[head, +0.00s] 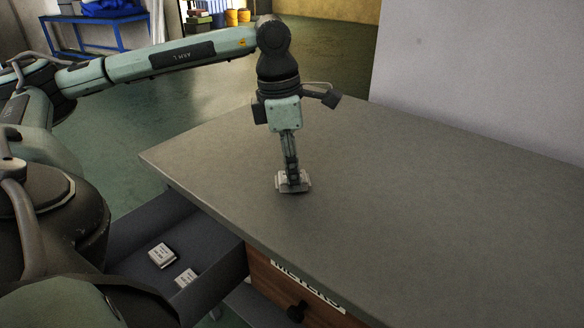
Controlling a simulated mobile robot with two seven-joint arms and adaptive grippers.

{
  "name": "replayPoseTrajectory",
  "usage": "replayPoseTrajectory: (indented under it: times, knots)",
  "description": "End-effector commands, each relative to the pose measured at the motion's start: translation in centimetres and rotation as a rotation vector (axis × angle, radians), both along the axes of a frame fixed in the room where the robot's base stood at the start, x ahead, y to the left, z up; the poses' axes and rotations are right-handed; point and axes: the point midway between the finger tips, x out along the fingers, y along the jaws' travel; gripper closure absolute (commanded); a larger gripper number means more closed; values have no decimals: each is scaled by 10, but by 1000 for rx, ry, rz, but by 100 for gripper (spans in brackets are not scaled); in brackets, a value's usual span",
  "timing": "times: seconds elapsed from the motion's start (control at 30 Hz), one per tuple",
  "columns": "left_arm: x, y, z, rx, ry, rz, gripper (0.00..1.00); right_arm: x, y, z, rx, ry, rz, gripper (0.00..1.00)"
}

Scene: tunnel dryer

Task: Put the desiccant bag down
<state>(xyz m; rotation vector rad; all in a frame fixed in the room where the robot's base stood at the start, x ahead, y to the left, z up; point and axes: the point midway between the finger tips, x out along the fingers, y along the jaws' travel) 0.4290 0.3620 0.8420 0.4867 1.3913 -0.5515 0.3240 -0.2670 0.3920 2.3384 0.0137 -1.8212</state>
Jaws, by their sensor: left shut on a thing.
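A small white desiccant bag (306,181) is at the tips of my left gripper (292,178), over the left part of the grey table top (430,200). My left gripper points straight down and is shut on the bag, hiding its middle. The bag is touching or very close to the table top; I cannot tell which. Two similar white bags, one farther back (161,255) and one nearer (186,278), lie in the open grey drawer (215,250) below the table's left side. My right gripper is not in view.
A wooden drawer front (290,292) with a dark knob and a label reading "METERS" is beside the open drawer. A pale wall (480,70) stands behind the table. A blue rack (95,30) is far back left. The table's right side is clear.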

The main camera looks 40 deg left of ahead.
Motion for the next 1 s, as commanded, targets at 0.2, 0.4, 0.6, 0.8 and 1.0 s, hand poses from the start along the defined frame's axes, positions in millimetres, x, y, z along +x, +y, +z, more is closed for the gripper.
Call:
replayPoseTrajectory:
  times: [0.2, 0.4, 0.6, 0.8, 1.0]
  knots:
    - [0, 0, 0, 0, -1, 0, 93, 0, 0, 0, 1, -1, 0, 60]
    - [0, 0, -4, -1, -1, 0, 93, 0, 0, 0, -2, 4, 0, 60]
    - [0, 0, -3, 0, 0, 0, 44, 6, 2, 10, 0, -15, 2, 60]
    - [0, 0, -3, -1, -1, 0, 44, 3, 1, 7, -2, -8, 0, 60]
    - [0, 0, 3, 0, -2, 0, 44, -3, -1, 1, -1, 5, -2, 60]
